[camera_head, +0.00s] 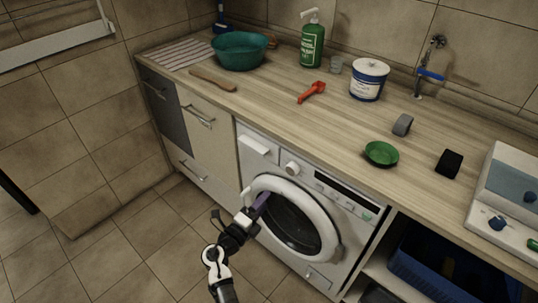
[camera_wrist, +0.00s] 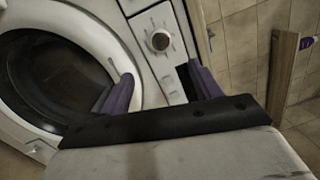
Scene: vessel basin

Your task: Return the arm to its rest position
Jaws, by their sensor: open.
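My gripper (camera_head: 262,203) is in front of the white washing machine (camera_head: 264,150), near the left side of its round door (camera_head: 318,245). In the wrist view its two purple fingers (camera_wrist: 162,88) stand apart with nothing between them. The washing machine's panel with a round knob (camera_wrist: 160,40) lies beyond the fingers. The door looks closed in the head view. I cannot tell whether a finger touches the door rim. My arm reaches up from the bottom of the head view.
The wooden counter (camera_head: 270,105) above holds a teal basin (camera_head: 240,52), a green bottle (camera_head: 312,45), a white tub (camera_head: 369,80), a red tool (camera_head: 311,92) and a green bowl (camera_head: 381,154). A blue crate (camera_head: 440,275) stands on the shelf at right. Tiled floor (camera_head: 130,245) at left is clear.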

